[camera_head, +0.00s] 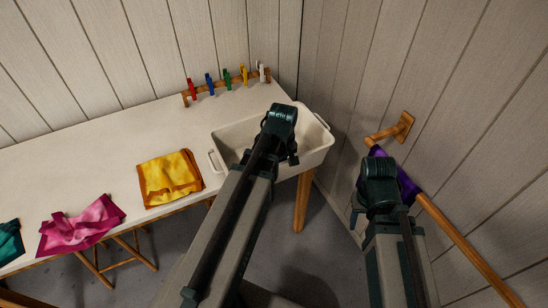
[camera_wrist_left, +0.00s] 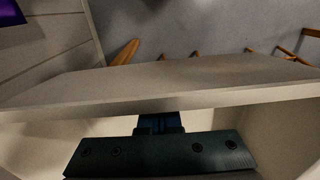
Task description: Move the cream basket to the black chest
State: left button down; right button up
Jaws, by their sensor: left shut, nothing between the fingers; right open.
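The cream basket (camera_head: 230,138) is an open tub with side handles at the right end of the white table, partly hidden by my left arm. My left gripper (camera_head: 293,159) is over the basket, mostly hidden by its own wrist. In the left wrist view the shut left gripper (camera_wrist_left: 160,123) is close against a cream basket wall (camera_wrist_left: 190,85); I cannot tell if they touch. Nothing shows held. My right gripper (camera_head: 357,213) is open, to the right of the basket and apart from it, partly hidden by its wrist. No black chest is in view.
Yellow cloth (camera_head: 168,178), pink cloth (camera_head: 82,226) and teal cloth (camera_head: 10,242) lie on the white table (camera_head: 105,160). A rack (camera_head: 228,88) with coloured pegs stands at the back. Purple cloth (camera_head: 408,188) hangs on a wooden wall rail (camera_head: 455,235), close to my right arm.

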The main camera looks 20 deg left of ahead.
pick_arm(q)
jog(key=shift+s+d+r, duration=0.1)
jog(key=shift+s+d, duration=0.35)
jog(key=shift+d, duration=0.15)
pick_arm(e)
jog(key=shift+s+d, duration=0.25)
pick_arm(q)
jog(key=shift+a, duration=0.1)
jog(key=shift+w, duration=0.15)
